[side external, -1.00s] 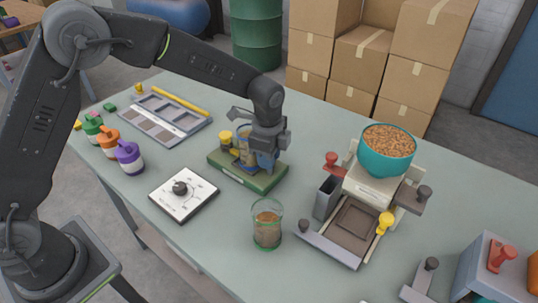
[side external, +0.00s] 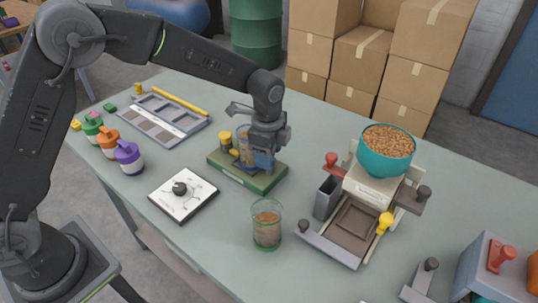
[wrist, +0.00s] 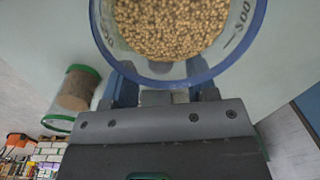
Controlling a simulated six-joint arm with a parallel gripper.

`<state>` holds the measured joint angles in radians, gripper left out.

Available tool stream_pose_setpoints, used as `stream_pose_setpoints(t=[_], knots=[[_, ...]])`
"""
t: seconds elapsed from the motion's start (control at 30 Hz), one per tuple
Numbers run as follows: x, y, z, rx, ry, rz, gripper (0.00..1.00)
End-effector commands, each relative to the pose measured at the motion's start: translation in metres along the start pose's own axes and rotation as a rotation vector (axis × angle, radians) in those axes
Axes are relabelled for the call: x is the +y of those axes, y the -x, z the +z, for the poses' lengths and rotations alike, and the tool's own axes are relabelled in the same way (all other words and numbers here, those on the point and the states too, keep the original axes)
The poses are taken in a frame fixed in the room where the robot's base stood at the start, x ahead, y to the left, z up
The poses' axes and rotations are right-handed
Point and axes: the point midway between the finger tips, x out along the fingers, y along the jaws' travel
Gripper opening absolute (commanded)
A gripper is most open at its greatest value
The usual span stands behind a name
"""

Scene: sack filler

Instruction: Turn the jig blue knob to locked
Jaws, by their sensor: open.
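The jig has a green base (side external: 232,176) near the middle of the table. A clear cup with a blue rim (side external: 244,143) stands on it, with a yellow knob (side external: 226,137) at its left. My gripper (side external: 263,166) is open and low over the right part of the jig, close beside the cup. In the wrist view, the cup (wrist: 178,30) holds tan grains and lies just beyond my open gripper (wrist: 165,92). I cannot clearly make out the blue knob; my gripper and the cup cover that area.
A glass with a green base (side external: 267,226) stands in front of the jig. A white dial board (side external: 197,203) lies front left. The filler with a teal bowl (side external: 373,168) stands right. Colored bottles (side external: 130,160) and a grey tray (side external: 185,124) are at left.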

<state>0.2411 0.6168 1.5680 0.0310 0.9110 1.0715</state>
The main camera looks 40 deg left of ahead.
Motion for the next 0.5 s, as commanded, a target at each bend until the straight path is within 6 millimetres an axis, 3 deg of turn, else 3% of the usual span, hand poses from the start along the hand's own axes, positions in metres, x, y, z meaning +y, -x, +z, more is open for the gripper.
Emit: stream_pose_setpoints(t=[0.3, 0.5], knots=[[-0.001, 0.071, -0.001, 0.004, -0.001, -0.007, 0.53], [0.0, 0.107, -0.001, 0.003, -0.001, -0.004, 0.53]])
